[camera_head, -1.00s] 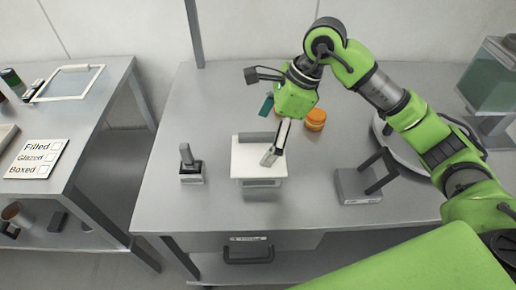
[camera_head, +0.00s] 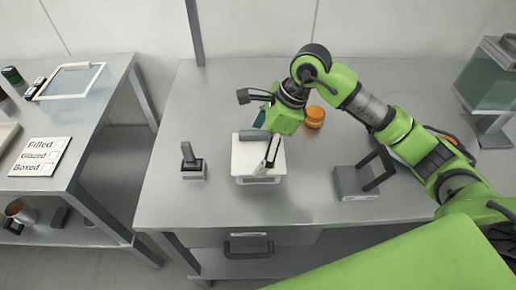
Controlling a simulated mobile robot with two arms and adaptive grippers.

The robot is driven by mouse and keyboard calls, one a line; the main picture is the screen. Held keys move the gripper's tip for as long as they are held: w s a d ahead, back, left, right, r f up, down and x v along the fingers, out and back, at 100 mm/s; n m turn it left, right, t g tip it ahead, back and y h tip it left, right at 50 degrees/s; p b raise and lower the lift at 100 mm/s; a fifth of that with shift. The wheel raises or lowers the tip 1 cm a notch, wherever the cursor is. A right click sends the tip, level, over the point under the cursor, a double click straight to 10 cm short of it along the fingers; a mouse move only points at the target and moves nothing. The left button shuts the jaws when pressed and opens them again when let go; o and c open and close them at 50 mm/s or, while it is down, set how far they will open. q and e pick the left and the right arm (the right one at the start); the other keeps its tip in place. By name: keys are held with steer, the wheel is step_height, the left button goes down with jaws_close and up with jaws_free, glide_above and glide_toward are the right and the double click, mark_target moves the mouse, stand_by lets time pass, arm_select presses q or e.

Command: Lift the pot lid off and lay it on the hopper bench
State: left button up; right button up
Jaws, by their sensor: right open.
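A white square pot (camera_head: 257,180) stands on the grey metal bench (camera_head: 215,105), with a flat white lid (camera_head: 243,158) on top. A grey bar (camera_head: 253,136) lies along the lid's far edge and looks like its handle. My right gripper (camera_head: 271,157) points down over the right part of the lid, open, with nothing visible between its fingers. I cannot tell whether the fingertips touch the lid. The hopper (camera_head: 489,82), a clear box with green contents, stands on the bench's right end. My left gripper is out of view.
A small dark stamp-like tool (camera_head: 191,163) stands left of the pot, and a grey bracket (camera_head: 357,181) stands right of it. An orange jar (camera_head: 314,117) sits behind. A side table (camera_head: 85,130) on the left holds a checklist sign (camera_head: 40,157). Bench room is free at back left.

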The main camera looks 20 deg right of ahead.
steer(key=shift+f, duration=0.2)
stand_by(0.5)
steer(key=c, duration=0.8)
